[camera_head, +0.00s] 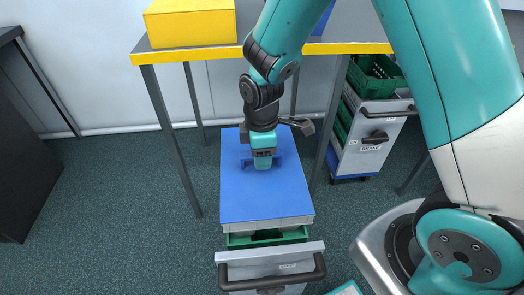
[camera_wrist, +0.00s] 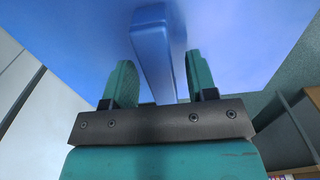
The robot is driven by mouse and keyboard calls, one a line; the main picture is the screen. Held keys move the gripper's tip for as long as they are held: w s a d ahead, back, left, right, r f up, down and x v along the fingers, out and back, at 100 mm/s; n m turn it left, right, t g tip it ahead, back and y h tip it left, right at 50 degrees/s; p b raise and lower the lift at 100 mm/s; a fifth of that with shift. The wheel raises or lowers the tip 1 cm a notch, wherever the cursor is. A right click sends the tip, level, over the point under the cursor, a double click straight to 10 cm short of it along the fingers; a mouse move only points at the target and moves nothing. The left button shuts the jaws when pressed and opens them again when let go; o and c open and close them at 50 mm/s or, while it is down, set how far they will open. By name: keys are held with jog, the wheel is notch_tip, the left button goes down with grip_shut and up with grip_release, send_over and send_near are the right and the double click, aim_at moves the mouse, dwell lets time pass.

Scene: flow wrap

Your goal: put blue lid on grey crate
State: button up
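The flat blue lid (camera_head: 262,198) lies level over the grey crate (camera_head: 275,224), whose pale rim shows just under the lid's front edge. The lid covers the rest of the crate. My gripper (camera_head: 263,165) is low over the far half of the lid, at its raised blue handle (camera_head: 246,163). In the wrist view the handle (camera_wrist: 155,65) stands between the two teal fingers of my gripper (camera_wrist: 163,85). A narrow gap shows on each side of it, so my gripper looks open around it. Contact at the fingertips is hidden.
Below the lidded crate are a green crate (camera_head: 266,238) and a grey front with a dark handle (camera_head: 271,270). A yellow-edged table (camera_head: 330,48) stands behind, with a yellow box (camera_head: 190,24) on it. A grey cart with green crates (camera_head: 365,140) stands right. Floor on the left is clear.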

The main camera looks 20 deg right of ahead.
notch_tip(320, 180, up, 18)
jog(key=p, duration=0.3)
jog(key=shift+f, duration=0.25)
dwell(0.3)
notch_tip(320, 180, up, 7)
jog(key=p, duration=0.7)
jog(key=s+a+r+m+y+p, duration=0.2)
jog(key=s+r, duration=0.4)
jog(key=s, duration=0.3)
jog(key=s+a+r+m+y+p, duration=0.2)
jog(key=s+r+m+p, duration=0.2)
jog(key=s, duration=0.5)
notch_tip(320, 180, up, 3)
jog(key=shift+s+a+f+m+p, duration=0.2)
jog(key=shift+s+a+m+p, duration=0.15)
jog(key=shift+m, duration=0.35)
